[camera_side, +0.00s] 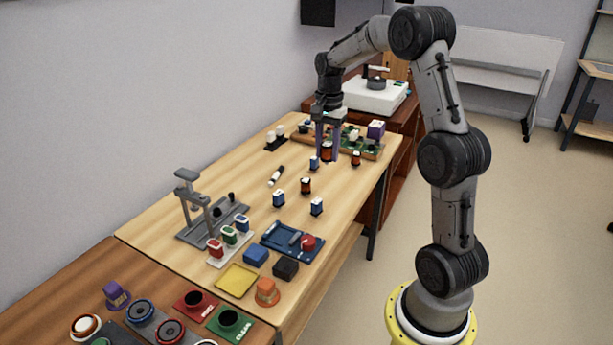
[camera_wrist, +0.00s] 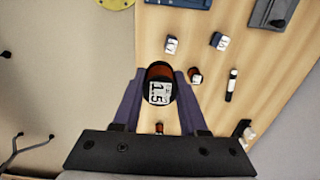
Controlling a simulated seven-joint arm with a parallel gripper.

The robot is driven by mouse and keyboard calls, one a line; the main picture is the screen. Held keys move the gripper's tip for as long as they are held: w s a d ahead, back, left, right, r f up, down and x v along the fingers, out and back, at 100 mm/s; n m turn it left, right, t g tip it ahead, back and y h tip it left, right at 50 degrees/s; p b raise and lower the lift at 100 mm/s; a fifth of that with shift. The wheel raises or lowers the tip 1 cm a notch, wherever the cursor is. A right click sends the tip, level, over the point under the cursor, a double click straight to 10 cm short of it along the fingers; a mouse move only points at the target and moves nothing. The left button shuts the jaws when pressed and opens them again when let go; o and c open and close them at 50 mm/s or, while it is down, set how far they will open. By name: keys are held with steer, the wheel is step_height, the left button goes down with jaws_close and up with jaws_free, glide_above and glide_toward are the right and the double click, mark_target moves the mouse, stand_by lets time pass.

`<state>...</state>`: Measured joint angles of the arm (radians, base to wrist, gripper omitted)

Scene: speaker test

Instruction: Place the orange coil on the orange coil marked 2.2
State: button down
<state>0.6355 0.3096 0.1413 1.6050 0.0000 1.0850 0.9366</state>
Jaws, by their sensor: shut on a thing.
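My gripper (camera_side: 328,152) is shut on an orange coil (camera_side: 327,150) over the far part of the table. In the wrist view this coil (camera_wrist: 158,72) sits between my gripper's two purple fingers (camera_wrist: 158,90), with a white label that appears to read 1.5. Another orange coil (camera_side: 306,186) stands upright nearer on the table; one also shows in the wrist view (camera_wrist: 195,76). A further orange coil (camera_side: 356,159) stands right of my gripper. I cannot read a 2.2 on any coil.
Several blue parts stand nearby, including ones left (camera_side: 278,199) and right (camera_side: 316,207) of the nearer coil. A green board with parts (camera_side: 372,150) lies behind my gripper. A white-and-black cylinder (camera_side: 276,176) lies to the left. A grey stand (camera_side: 205,222) is at the near left.

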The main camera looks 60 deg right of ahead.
steer(key=w+d+f, duration=0.2)
steer(key=w+f, duration=0.1)
steer(key=w+d+f, duration=0.2)
steer(key=w+d, duration=0.1)
steer(key=w+d+f, duration=0.2)
steer(key=w+f, duration=0.1)
steer(key=w, duration=0.1)
steer(key=shift+d+f, duration=0.15)
steer(key=shift+f, duration=0.15)
steer(key=shift+w+d+f, duration=0.25)
steer(key=shift+w+f, duration=0.1)
steer(key=shift+f, duration=1.75)
steer(key=shift+f, duration=0.1)
steer(key=shift+c, duration=2.2)
jaws_free()
